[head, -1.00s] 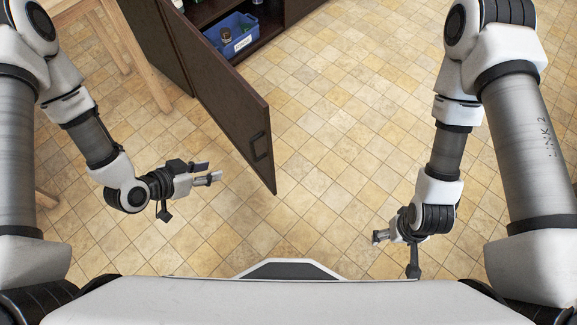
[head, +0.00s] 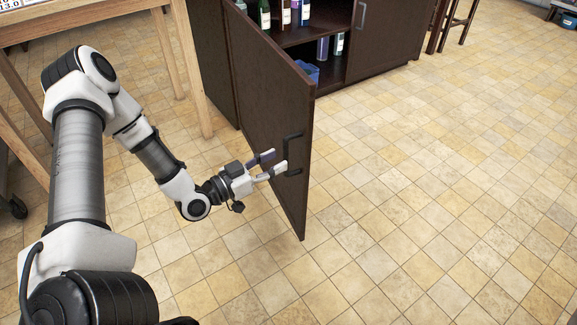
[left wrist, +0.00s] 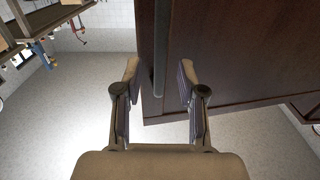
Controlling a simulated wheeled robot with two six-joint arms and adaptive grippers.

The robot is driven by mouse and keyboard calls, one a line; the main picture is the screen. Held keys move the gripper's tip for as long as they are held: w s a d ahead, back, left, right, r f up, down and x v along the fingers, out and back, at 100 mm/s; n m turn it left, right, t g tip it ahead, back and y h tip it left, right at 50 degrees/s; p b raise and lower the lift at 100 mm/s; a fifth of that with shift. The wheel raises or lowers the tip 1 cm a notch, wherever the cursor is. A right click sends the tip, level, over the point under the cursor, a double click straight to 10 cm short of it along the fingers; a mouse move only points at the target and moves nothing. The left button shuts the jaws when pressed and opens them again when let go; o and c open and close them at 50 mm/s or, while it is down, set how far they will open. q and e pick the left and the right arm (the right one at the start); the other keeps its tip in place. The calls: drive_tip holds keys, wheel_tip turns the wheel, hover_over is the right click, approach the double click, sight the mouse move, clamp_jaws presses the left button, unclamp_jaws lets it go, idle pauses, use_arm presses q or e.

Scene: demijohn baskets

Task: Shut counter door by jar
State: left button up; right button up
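The dark brown counter door (head: 268,100) stands open, swung out from the counter (head: 375,45). Its black bar handle (head: 291,155) is near the free edge, on the face toward my left gripper (head: 274,162). That gripper is open and empty, its fingertips close beside the handle. In the left wrist view the handle (left wrist: 159,45) runs upright ahead of the gap between the fingers (left wrist: 159,72), with the door (left wrist: 225,50) behind it. Whether a finger touches it I cannot tell. No jar can be clearly told apart on the shelves. My right gripper is out of view.
Bottles (head: 284,14) stand on the upper shelf. A blue box (head: 307,70) on the lower shelf is partly hidden by the door. A wooden table (head: 75,22) stands at left, its leg near my left arm. Tiled floor (head: 430,180) on the right is clear.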

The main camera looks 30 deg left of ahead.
sight(286, 173)
use_arm(q)
drive_tip(key=b+x, duration=0.1)
drive_tip(key=x, duration=0.3)
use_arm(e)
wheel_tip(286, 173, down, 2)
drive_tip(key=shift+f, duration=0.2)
use_arm(q)
clamp_jaws()
drive_tip(key=shift+w, duration=0.1)
